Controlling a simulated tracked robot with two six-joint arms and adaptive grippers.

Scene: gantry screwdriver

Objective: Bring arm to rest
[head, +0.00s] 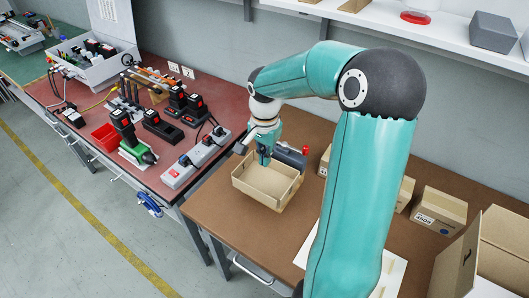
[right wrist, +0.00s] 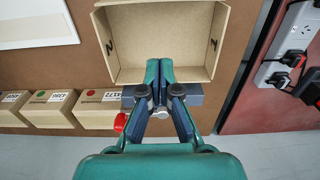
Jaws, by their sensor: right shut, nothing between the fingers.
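My right arm reaches across the head view from the lower right. My right gripper (head: 264,160) is teal and points down at the back edge of an open, shallow cardboard box (head: 254,196) on the brown table. In the right wrist view the gripper's fingers (right wrist: 160,70) are together, with nothing between them. Their tips overlap the near part of the same box (right wrist: 103,35), which looks empty. I cannot tell whether they touch it. My left gripper is in neither view.
A dark grey-blue block (head: 291,158) with a red knob (head: 305,150) sits behind the box, close to the gripper. Small cartons (head: 438,210) line the back of the table. A red-topped bench (head: 100,155) at left holds tools, chargers and a power strip (head: 197,157).

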